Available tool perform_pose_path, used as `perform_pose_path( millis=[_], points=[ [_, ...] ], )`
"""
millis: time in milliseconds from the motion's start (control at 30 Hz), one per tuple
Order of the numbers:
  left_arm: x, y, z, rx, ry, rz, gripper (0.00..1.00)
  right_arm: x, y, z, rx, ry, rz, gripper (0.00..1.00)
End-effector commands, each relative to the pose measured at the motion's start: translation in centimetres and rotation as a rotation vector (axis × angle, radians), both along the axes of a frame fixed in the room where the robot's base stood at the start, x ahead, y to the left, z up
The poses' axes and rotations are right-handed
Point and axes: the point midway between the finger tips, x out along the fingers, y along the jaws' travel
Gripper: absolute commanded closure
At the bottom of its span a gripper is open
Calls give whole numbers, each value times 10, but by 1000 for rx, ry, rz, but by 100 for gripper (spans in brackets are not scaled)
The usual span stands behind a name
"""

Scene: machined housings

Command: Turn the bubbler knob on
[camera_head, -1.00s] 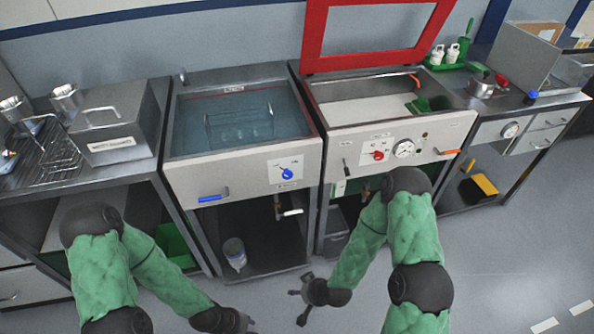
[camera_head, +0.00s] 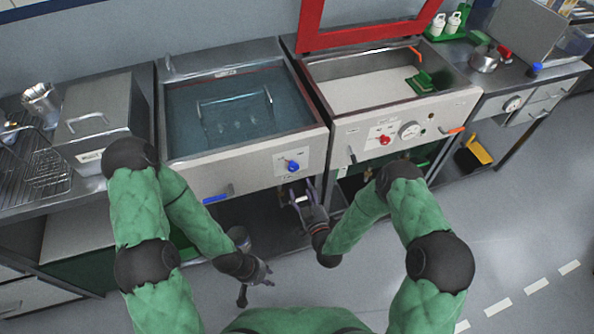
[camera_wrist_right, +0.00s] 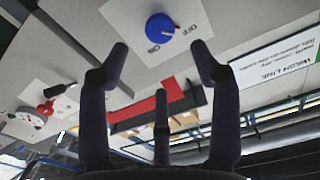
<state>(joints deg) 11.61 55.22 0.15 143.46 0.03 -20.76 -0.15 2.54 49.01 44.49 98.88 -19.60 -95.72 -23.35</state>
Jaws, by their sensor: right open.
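The blue knob (camera_head: 293,166) sits on a white plate on the front panel of the water-filled left tank (camera_head: 185,157). In the right wrist view the blue knob (camera_wrist_right: 160,28) shows above the fingertips, with ON and OFF lettering beside it and a small orange mark on its edge. My right gripper (camera_head: 300,190) is open and empty, just below the knob and apart from it; its fingers (camera_wrist_right: 160,70) spread on either side of the knob in the wrist view. My left gripper (camera_head: 258,283) hangs low before the left tank, fingers spread, empty.
A blue-handled lever (camera_head: 217,197) sticks out left of the knob.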

Motion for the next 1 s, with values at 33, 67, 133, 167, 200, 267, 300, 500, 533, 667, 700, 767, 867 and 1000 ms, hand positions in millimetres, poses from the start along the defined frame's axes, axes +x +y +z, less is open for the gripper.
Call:
perform_pose_path(
  millis=[33, 67, 133, 167, 200, 267, 300, 500, 533, 667, 700, 767, 867, 1000],
  points=[
    [0, 0, -3, 0, 0, 0, 68, 9, 3, 0, 0, -3, 0, 36],
    [0, 0, -4, 0, 0, 0, 68, 14, 5, -1, 0, -2, 0, 36],
    [0, 0, -6, 0, 0, 0, 68, 27, 9, -1, 0, -2, 2, 36],
    [0, 0, -7, 0, 0, 0, 68, 32, 11, -1, 1, -2, 0, 36],
    [0, 0, -8, 0, 0, 0, 68, 39, 13, -1, 0, -1, 0, 36],
    [0, 0, -10, 0, 0, 0, 68, 48, 16, -1, 1, -2, 1, 36],
    [0, 0, -11, 0, 0, 0, 68, 54, 18, -1, 0, -1, 1, 36],
    [0, 0, -15, 0, -1, 0, 68, 74, 24, -1, 1, 1, 0, 36],
    [0, 0, -15, 0, -1, 0, 68, 76, 25, -1, 1, 1, 0, 36],
    [0, 0, -15, 0, -1, 0, 68, 80, 26, -1, 1, 3, 0, 36],
    [0, 0, -15, 0, -1, 0, 68, 81, 26, -1, 1, 3, 0, 36],
    [0, 0, -15, 0, -1, 0, 68, 81, 26, 0, 1, 3, 0, 36],
    [0, 0, -15, 0, -1, 0, 68, 81, 26, 0, 1, 3, -1, 36],
    [0, 0, -15, 0, -1, 0, 68, 81, 26, 0, 1, 3, -1, 62]
  ],
)
